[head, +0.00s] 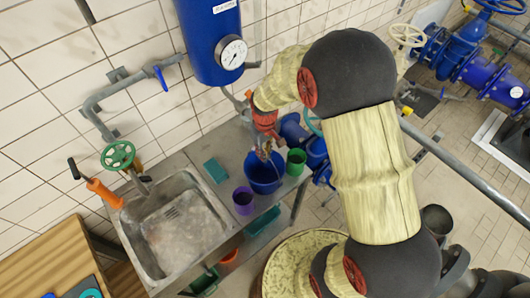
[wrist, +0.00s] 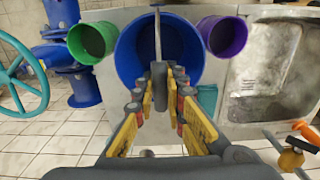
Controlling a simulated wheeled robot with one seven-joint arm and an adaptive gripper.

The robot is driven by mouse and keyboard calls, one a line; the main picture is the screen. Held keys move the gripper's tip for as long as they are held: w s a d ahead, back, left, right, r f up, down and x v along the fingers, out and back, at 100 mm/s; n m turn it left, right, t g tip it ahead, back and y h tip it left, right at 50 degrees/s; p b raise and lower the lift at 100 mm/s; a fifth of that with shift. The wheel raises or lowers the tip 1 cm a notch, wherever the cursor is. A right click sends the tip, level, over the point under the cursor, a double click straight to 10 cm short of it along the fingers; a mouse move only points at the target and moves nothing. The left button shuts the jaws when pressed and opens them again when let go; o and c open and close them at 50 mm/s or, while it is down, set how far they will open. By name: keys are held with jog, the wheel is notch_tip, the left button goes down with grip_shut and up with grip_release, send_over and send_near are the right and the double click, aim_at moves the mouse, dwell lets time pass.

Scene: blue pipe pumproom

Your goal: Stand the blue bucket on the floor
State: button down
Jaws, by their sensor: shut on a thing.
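The blue bucket (head: 263,178) is at the counter beside the sink, between a green cup and a purple cup. Its round open mouth (wrist: 132,50) faces the camera in the wrist view. My gripper (head: 264,152) is over the bucket's mouth in the head view. In the wrist view the fingers (wrist: 167,72) are closed together on a thin grey upright bar, which looks like the bucket's handle. The fingers hide part of the bucket, and I cannot tell whether its base touches the counter.
The green cup (head: 296,161) and purple cup (head: 243,201) stand close on either side. A metal sink (head: 165,228) is to the left, with a teal block (head: 215,170) between. Blue pipework (head: 316,150) is on the right. Tiled floor (head: 313,210) shows beyond the counter's right end.

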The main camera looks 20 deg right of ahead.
jog(key=shift+f, duration=0.15)
jog(key=c, duration=1.9)
grip_release()
jog(key=shift+o, duration=0.3)
